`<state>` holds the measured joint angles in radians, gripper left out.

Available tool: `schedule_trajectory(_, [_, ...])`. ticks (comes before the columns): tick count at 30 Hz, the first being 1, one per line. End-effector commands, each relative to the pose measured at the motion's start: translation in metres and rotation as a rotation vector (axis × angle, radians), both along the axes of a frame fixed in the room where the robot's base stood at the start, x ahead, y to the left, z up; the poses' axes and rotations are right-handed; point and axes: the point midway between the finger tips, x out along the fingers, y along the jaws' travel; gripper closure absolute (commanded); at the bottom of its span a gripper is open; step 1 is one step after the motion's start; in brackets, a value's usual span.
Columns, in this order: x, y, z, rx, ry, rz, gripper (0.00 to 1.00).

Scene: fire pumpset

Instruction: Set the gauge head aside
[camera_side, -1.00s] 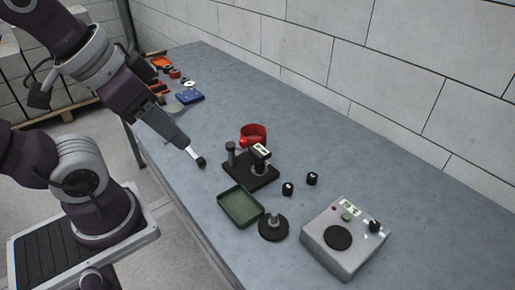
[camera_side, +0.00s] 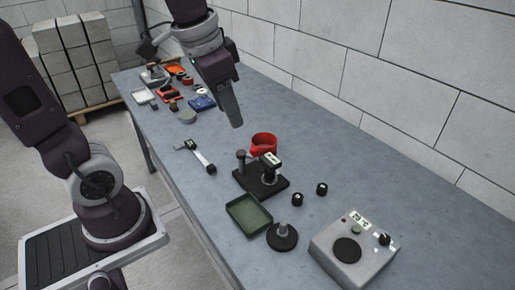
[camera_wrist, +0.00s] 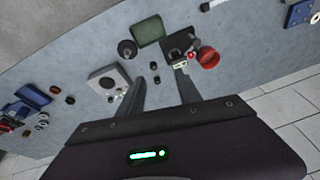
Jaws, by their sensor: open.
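The gauge head, which I take to be the slim tool with a small dark display and a pale shaft ending in a black tip (camera_side: 198,155), lies on the table left of the black stand (camera_side: 262,184). The wrist view shows what looks like part of it at the top edge (camera_wrist: 211,4). My gripper (camera_side: 237,125) is raised above the table, right of the tool and apart from it. In the wrist view my open fingers (camera_wrist: 161,78) have nothing between them.
A red ring-shaped holder (camera_side: 263,144), green tray (camera_side: 249,214), round black base (camera_side: 282,238), two black knobs (camera_side: 297,199) and a grey instrument box (camera_side: 353,246) stand around the black stand. Table around the tool is clear.

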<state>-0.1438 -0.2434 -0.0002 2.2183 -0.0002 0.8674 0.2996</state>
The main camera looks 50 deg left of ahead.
Motion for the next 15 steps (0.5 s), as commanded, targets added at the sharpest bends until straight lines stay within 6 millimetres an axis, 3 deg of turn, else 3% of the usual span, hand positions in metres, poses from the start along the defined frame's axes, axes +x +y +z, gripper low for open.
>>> schedule_trajectory(1, [0.029,0.016,-0.016,0.009,0.066,-0.027,0.59])
schedule_trajectory(3, [0.064,0.039,-0.042,0.016,0.139,-0.081,0.59])
schedule_trajectory(6, [0.100,0.070,-0.085,0.011,0.221,-0.151,0.59])
schedule_trajectory(9, [0.118,0.092,-0.120,0.001,0.272,-0.202,0.59])
schedule_trajectory(15, [0.126,0.104,-0.152,-0.009,0.303,-0.237,0.59])
